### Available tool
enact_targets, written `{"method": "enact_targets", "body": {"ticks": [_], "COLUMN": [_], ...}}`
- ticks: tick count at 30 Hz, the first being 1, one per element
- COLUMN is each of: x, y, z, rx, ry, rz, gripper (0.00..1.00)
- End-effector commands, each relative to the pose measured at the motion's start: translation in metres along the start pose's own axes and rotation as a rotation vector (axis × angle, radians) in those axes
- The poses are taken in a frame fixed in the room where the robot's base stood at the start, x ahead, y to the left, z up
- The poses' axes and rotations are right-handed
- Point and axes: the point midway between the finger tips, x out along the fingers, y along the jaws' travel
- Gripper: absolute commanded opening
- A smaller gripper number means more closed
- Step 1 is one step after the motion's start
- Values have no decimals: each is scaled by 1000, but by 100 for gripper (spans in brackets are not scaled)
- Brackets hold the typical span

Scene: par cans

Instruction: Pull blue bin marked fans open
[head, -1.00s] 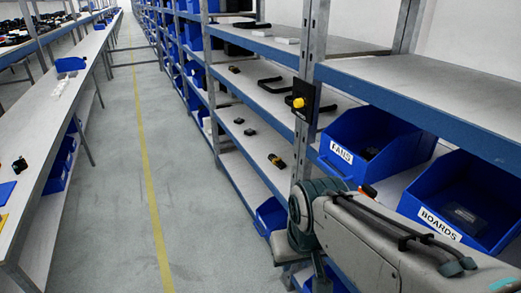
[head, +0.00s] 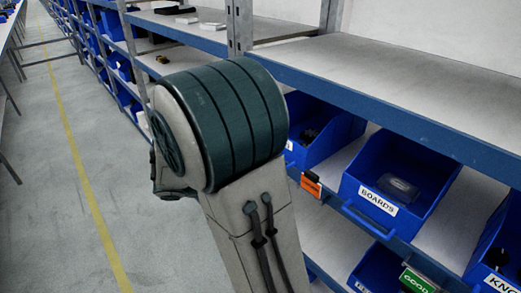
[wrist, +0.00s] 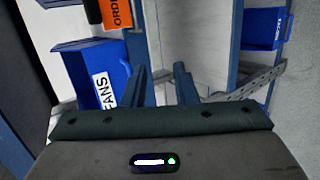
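The blue FANS bin (head: 335,138) sits on the middle shelf in the head view. My arm hides its left part and most of its label. Dark items lie inside it. In the wrist view the bin (wrist: 82,72) is at the left, turned on its side in the picture, with its FANS label (wrist: 103,91) partly hidden at its lower end. My gripper (wrist: 160,75) shows in the wrist view with two fingers apart and nothing between them. It is to the right of the bin in that view, and I see no contact. The head view does not show the gripper.
The blue BOARDS bin (head: 398,185) stands right of the FANS bin. An orange tag (head: 311,184) hangs at the shelf edge between them. The upper shelf (head: 400,82) is bare nearby and overhangs the bins. The aisle floor (head: 60,190) at left is clear.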

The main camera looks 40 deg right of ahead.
Motion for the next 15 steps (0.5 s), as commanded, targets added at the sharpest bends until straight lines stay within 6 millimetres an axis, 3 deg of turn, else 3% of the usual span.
{"method": "enact_targets", "body": {"ticks": [6,10,15], "x": [4,3,10], "y": [13,15,19], "z": [-54,-70,-78], "rx": [-6,-3,0], "ry": [104,152,170], "rz": [271,345,372], "gripper": [26,26,26]}}
